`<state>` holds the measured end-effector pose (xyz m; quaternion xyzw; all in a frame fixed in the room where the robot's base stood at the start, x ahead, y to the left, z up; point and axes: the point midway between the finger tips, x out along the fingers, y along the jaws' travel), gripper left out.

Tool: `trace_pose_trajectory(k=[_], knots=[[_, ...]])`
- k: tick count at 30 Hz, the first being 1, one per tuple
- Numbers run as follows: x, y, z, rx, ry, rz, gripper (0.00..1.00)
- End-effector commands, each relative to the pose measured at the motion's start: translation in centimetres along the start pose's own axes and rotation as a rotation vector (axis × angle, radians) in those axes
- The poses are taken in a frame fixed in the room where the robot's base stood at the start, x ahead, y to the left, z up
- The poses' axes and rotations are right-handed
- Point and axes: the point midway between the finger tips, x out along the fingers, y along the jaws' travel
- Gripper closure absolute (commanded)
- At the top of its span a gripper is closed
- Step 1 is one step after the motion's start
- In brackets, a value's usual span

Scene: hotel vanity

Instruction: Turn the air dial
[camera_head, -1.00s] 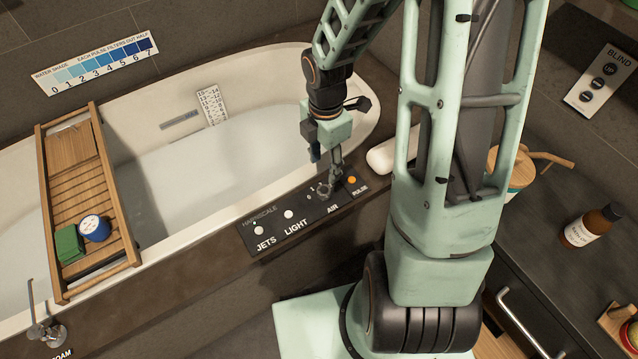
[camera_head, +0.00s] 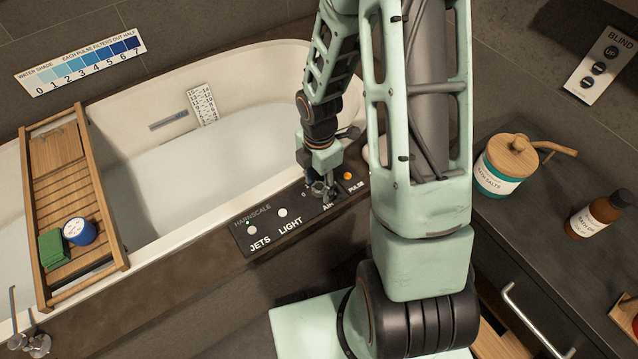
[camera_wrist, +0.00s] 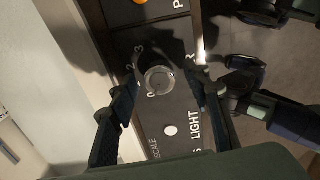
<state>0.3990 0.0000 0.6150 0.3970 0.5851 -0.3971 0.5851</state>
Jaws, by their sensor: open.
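The air dial (camera_wrist: 159,81) is a round silver knob on the black control panel (camera_wrist: 145,45), with several numbers printed around it, in the wrist view. My gripper (camera_wrist: 165,88) is open, with one dark finger on each side of the dial. I cannot tell whether either finger touches it. In the head view my gripper (camera_head: 321,190) points down at the panel (camera_head: 262,232) above the AIR label and hides the dial.
JETS (camera_head: 252,230) and LIGHT (camera_head: 283,213) buttons sit left of my gripper, and the orange PULSE button (camera_head: 347,176) sits right. The bathtub (camera_head: 215,165) with a wooden tray (camera_head: 105,180) lies behind. A bath salts jar (camera_head: 497,178) and brown bottle (camera_head: 590,214) stand on the right counter.

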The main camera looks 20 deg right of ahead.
Motion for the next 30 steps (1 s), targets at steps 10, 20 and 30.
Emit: trace_pose_trajectory(k=[10,20,30], knots=[[-0.04,0.01,0.0,0.0,0.0,0.0,0.85],[-0.06,0.01,-0.01,0.018,0.0,0.0,0.97],[-0.09,0.02,-0.02,0.192,0.0,0.0,0.97]])
